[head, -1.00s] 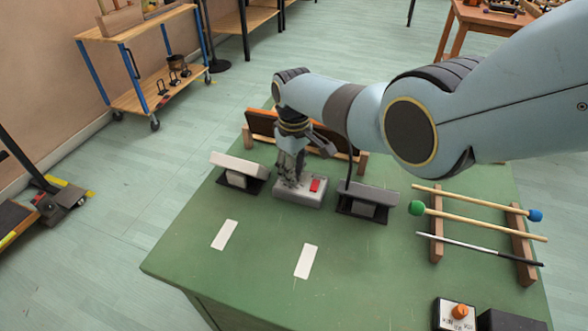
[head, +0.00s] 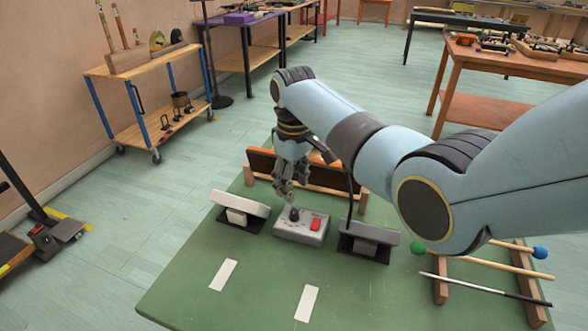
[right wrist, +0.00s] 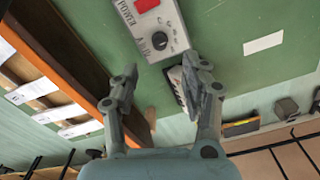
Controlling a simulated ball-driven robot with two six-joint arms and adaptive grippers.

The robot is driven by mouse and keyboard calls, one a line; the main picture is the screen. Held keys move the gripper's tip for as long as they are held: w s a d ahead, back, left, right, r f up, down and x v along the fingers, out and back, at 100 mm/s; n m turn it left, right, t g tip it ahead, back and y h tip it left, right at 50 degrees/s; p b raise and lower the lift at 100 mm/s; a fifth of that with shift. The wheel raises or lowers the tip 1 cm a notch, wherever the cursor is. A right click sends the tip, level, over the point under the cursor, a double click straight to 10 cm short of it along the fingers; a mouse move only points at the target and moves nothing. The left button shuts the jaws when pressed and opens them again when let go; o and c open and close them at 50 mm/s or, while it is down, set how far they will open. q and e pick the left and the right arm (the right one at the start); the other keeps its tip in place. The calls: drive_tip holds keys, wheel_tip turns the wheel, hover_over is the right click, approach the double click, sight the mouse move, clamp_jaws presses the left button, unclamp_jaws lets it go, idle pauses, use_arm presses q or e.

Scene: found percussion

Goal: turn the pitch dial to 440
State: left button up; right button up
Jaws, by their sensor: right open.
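The grey control box (head: 300,230) stands on the green table, with a black round dial (head: 294,214) and a red power switch (head: 316,224) on top. In the right wrist view, the dial (right wrist: 158,41) shows with its pointer mark and small print too small to read. My right gripper (head: 287,195) is just above the dial, pointing down. Its fingers are open and empty, apart from the dial. In the right wrist view, the fingertips (right wrist: 162,72) are spread below the box. My left gripper is not in view.
Tilted grey-topped blocks stand left (head: 240,210) and right (head: 369,239) of the box. A brown board (head: 317,176) stands behind it. A mallet rack (head: 439,281) is at the right. Two white strips (head: 223,275) lie on the clear front of the green table (head: 262,285).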

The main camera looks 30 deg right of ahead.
wheel_tip(320, 180, up, 4)
drive_tip(key=shift+f, duration=0.1)
drive_tip(key=shift+s, duration=0.1)
idle(0.5)
